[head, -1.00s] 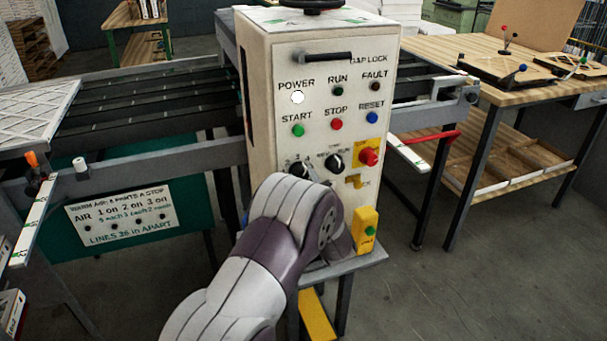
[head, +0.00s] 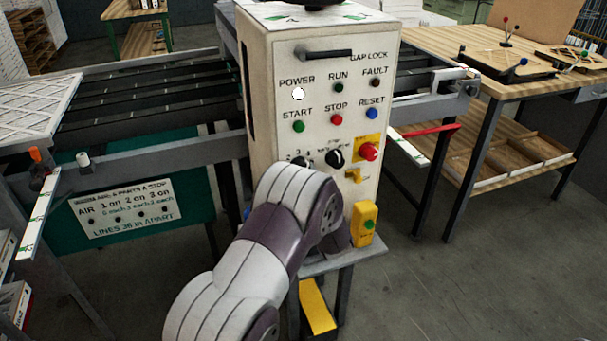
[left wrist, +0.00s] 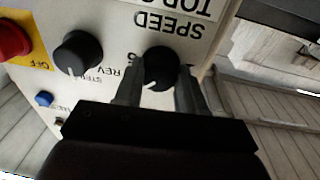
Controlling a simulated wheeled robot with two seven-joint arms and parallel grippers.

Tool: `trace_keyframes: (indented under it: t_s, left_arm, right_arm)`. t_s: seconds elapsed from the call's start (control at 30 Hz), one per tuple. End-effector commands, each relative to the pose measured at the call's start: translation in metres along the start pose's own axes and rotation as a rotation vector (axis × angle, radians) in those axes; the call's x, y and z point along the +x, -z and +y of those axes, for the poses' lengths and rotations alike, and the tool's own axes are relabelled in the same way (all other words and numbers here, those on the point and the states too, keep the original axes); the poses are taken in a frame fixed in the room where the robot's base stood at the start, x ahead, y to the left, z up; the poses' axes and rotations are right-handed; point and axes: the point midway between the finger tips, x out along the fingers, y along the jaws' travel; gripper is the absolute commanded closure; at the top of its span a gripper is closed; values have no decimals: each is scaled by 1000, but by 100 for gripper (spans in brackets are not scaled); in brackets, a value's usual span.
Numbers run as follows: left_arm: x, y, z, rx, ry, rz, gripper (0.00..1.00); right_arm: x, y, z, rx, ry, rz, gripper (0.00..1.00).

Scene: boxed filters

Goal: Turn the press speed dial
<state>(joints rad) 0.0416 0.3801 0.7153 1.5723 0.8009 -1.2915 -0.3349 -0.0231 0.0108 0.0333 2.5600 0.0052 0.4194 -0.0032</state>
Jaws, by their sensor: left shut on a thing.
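The press speed dial (left wrist: 160,68) is a black knob with a white pointer line, below the word SPEED, which reads upside down in the left wrist view. My left gripper (left wrist: 158,88) has one finger on each side of it and is shut on it. The dial sits at the lower left of the cream control box (head: 290,75). My right gripper is in neither view.
Right of the dial is another black selector knob (head: 334,158), then a red knob (head: 368,152) on a yellow plate. A yellow box with a green button (head: 364,225) stands at the lower right. A wooden workbench (head: 450,45) stands farther right.

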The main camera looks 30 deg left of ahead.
Motion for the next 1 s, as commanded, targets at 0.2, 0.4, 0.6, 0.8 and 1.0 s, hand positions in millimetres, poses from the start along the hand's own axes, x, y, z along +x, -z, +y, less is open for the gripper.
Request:
trace_keyframes:
  t_s: [0.2,0.4,0.6,0.8,1.0]
  left_arm:
    - [-1,-3,0,3,-1,-6,35]
    - [0,-2,0,1,-1,-3,35]
    - [-16,-2,1,1,-5,-3,35]
    - [-70,-3,2,2,-7,-4,35]
    - [-114,-2,1,2,-4,-4,35]
  right_arm:
    - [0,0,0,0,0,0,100]
    - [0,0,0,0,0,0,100]
    - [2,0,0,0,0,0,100]
    - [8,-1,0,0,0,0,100]
    - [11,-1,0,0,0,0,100]
